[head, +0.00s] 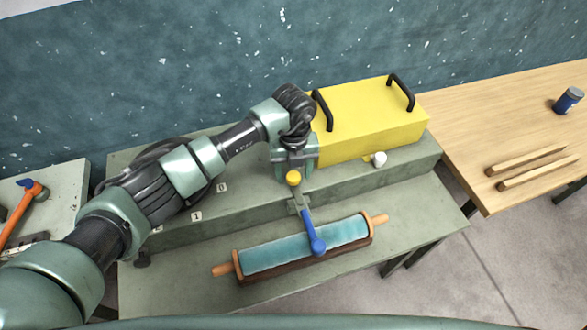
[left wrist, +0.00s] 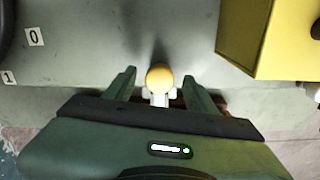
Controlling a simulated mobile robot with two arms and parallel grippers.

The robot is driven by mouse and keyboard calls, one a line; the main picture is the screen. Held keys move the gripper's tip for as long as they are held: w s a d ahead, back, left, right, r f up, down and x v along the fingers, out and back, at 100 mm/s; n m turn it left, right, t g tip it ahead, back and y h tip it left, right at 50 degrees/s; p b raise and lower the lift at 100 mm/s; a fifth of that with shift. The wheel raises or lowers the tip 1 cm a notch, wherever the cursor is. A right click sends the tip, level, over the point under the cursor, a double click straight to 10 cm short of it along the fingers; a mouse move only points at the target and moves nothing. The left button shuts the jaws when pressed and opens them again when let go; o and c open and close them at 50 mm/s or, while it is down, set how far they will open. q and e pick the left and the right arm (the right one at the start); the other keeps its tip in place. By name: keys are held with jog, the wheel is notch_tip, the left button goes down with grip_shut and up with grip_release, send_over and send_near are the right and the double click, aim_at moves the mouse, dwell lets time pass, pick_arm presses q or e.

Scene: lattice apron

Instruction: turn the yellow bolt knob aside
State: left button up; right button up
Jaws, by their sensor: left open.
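The yellow bolt knob (head: 293,178) stands on the grey-green bench step, behind the blue-handled lever (head: 315,240). My left gripper (head: 294,168) is just above and behind the knob in the head view. In the left wrist view the knob (left wrist: 159,77) lies between the two fingers of my left gripper (left wrist: 158,84), with a gap on each side. The jaws are open and hold nothing. The knob's lower part is mostly hidden by the gripper body in the wrist view. My right gripper is not in view.
A yellow box (head: 365,115) with black handles stands right of the gripper. A white knob (head: 379,159) is in front of it. A blue roller (head: 300,249) with wooden ends lies on the lower bench. Number labels (left wrist: 34,37) are at left. A wooden table (head: 510,130) stands at right.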

pick_arm(q)
jog(key=c, duration=1.1)
grip_shut()
jog(key=shift+f+m+b, duration=0.15)
jog(key=shift+m+b, duration=0.45)
jog(key=shift+b, duration=0.3)
jog(key=m+b, duration=1.2)
jog(key=b, duration=0.2)
jog(key=shift+b, duration=0.4)
jog(key=shift+m+b, duration=1.7)
jog(key=shift+m, duration=0.4)
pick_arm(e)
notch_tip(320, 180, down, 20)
pick_arm(q)
jog(key=shift+r, duration=0.2)
jog(key=o, duration=1.1)
grip_release()
